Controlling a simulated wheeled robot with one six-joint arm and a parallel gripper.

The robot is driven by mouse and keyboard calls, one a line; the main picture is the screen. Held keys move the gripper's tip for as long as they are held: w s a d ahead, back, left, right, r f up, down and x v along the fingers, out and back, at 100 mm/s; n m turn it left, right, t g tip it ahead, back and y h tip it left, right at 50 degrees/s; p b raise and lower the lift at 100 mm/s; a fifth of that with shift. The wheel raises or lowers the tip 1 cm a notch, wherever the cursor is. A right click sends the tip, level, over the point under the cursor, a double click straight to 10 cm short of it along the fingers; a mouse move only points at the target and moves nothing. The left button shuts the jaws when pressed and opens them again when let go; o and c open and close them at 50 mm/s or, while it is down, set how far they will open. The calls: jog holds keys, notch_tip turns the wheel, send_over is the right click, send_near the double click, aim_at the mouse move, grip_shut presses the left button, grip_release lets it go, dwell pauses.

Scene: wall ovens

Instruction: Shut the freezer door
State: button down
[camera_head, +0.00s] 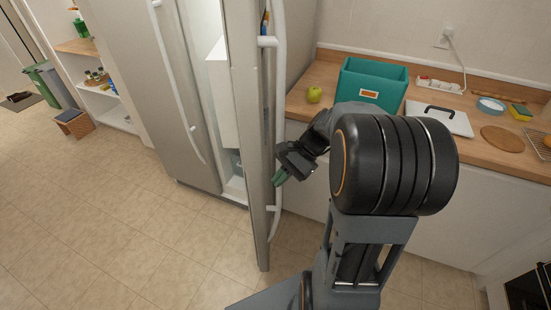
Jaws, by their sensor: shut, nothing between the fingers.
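The freezer door (247,120) is silver-grey and stands open, swung out toward me from the tall fridge-freezer. Its long vertical handle (279,90) is on the right side of the door. The lit white interior (206,25) shows to the left of the door, with a white box-like part (219,95) inside. I cannot tell if the fingertips touch the handle or the door.
The other fridge door (165,90) to the left is closed. The tiled floor (120,220) in front is clear. A green bin (45,82) stands far left.

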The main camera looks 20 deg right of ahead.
jog(key=w+d+f+m+t+y+b, duration=0.1)
jog(key=w+d+m+t+y, duration=0.3)
jog(key=d, duration=0.3)
jog(key=w+d+f+m+t+y, duration=0.1)
jog(key=d+m+t+y, duration=0.25)
jog(key=d+m, duration=0.35)
jog(key=p+x, duration=0.1)
jog(key=x, duration=1.1)
jog(key=shift+w+f+n+t, duration=0.2)
jog(key=shift+w+n+t, duration=0.15)
jog(key=shift+w, duration=0.2)
jog(key=shift+w+a, duration=0.1)
jog(key=shift+a, duration=0.15)
